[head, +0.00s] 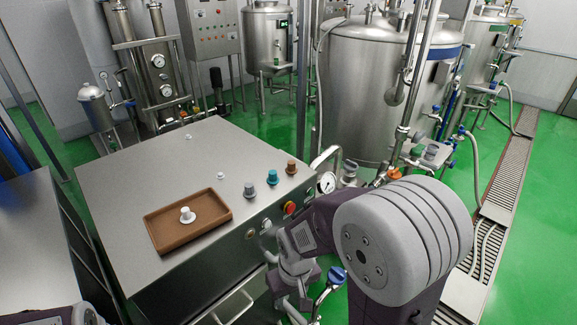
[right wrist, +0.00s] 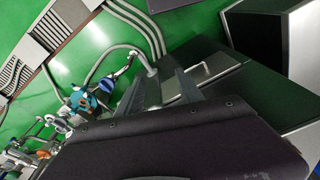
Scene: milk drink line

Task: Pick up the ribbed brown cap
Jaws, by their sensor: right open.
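The ribbed brown cap (head: 291,167) stands upright near the right edge of the steel cabinet top (head: 130,180), at the end of a short row with a teal cap (head: 272,177) and a grey cap (head: 249,190). My right gripper (head: 290,285) is beside the cabinet's front right side, lower in the picture than the brown cap and apart from it. In the right wrist view its open fingers (right wrist: 163,88) have nothing between them. The brown cap does not show in that view. Only a bit of my left arm shows at the bottom left; its gripper is out of view.
A brown tray (head: 160,238) with a white cap (head: 187,214) lies on the cabinet top. Buttons, including a red one (head: 289,207), line the cabinet front. A blue-handled valve (head: 336,275) is close to my right gripper. Pipes and a gauge (head: 327,182) stand right of the cabinet.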

